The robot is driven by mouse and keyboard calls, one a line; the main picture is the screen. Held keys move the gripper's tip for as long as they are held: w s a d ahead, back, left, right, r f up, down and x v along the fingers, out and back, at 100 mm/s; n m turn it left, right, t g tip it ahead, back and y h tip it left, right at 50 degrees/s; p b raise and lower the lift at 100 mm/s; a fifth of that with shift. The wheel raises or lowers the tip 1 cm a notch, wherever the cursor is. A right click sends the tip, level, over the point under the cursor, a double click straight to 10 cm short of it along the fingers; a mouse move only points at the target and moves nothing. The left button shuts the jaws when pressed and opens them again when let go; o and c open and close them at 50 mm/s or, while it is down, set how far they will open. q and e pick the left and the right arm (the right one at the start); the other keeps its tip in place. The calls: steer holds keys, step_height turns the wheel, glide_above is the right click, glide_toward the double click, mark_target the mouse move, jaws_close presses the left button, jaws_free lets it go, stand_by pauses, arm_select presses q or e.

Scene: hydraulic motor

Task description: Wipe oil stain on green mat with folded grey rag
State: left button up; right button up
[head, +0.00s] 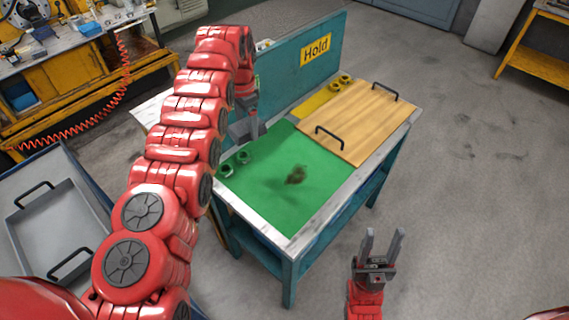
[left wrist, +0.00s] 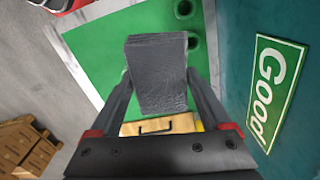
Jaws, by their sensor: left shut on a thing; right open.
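The green mat (head: 290,215) lies flat on the near-left part of the workbench and also fills much of the left wrist view (left wrist: 95,50). A dark brown oil stain (head: 296,175) is near its middle in the head view. My left gripper (head: 245,130) is over the mat's back-left side, beside the upright panel. In the left wrist view it is shut on the folded grey rag (left wrist: 158,75), a dark, thick block between the fingers. The stain is not visible in that view. My right gripper (head: 385,240) is open and empty, in front of the bench's right side.
Green rings (head: 235,164) sit at the mat's left edge. A wooden board (head: 355,120) with black handles lies to the right, with yellow rings (head: 340,82) behind it. A teal panel (head: 285,85) with a Hold sign closes the back. A grey tray (head: 55,215) stands at left.

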arm_select(q)
steer(key=shift+s+a+f, duration=0.1)
steer(key=shift+f, duration=0.05)
steer(key=shift+d+f+m, duration=0.15)
steer(key=shift+d+m, duration=0.15)
steer(key=shift+f+m, duration=0.3)
steer(key=shift+d+f+m, duration=0.45)
steer(key=shift+m, duration=0.25)
steer(key=shift+f, duration=0.1)
steer(key=shift+d+f+m, duration=0.15)
steer(key=shift+d+m, duration=0.05)
steer(key=shift+m, duration=0.1)
steer(key=shift+f, duration=0.2)
steer(key=shift+d+f+m, duration=0.2)
steer(key=shift+f+m, duration=0.15)
steer(key=shift+m, duration=0.15)
